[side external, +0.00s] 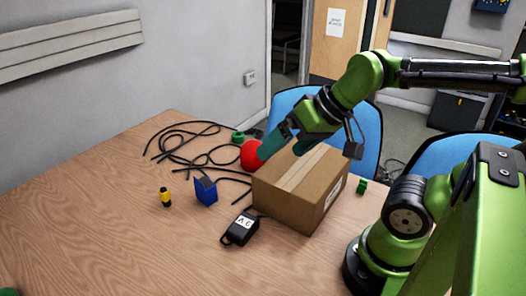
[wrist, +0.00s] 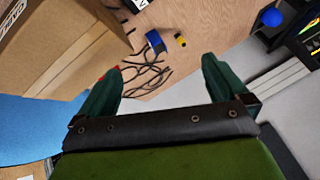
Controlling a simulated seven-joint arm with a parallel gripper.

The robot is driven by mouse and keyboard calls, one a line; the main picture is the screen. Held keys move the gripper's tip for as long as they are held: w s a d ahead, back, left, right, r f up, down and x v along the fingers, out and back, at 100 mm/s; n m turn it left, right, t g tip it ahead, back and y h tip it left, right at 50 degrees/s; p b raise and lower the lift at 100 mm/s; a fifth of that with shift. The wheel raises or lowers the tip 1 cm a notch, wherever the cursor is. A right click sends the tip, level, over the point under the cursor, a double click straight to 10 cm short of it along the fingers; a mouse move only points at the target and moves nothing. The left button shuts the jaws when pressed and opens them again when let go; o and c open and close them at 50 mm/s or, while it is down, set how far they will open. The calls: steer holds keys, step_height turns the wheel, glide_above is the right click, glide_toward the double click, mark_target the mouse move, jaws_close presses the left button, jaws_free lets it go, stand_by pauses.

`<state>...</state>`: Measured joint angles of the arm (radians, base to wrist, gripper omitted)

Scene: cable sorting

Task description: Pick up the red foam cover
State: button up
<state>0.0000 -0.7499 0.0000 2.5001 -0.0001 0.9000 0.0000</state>
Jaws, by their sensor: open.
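The red foam cover (side external: 252,155) is a rounded red piece at the far left corner of the cardboard box in the side external view. Part of it is hidden by a finger. In the wrist view only small red bits (wrist: 101,78) show by the left finger. My gripper (side external: 281,152) is tilted above the back of the box, its fingers apart with nothing seen between them. One finger overlaps the cover in the side view; I cannot tell if they touch. The open fingers also show in the wrist view (wrist: 162,66).
A cardboard box (side external: 292,188) stands close under my gripper. Black cables (side external: 190,150) lie tangled behind. A blue item (side external: 206,191), a yellow-black item (side external: 165,197), a black adapter (side external: 239,230) and a green block (side external: 362,186) are around. The table's left front is mostly clear.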

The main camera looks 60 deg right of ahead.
steer(key=m+g+h, duration=0.3)
steer(key=g+h, duration=0.1)
glide_toward(252, 150)
steer(key=shift+t+h, duration=0.3)
steer(key=x, duration=0.4)
steer(key=d+x, duration=0.1)
steer(key=x, duration=0.8)
steer(key=shift+w+d, duration=0.35)
steer(key=shift+d, duration=0.05)
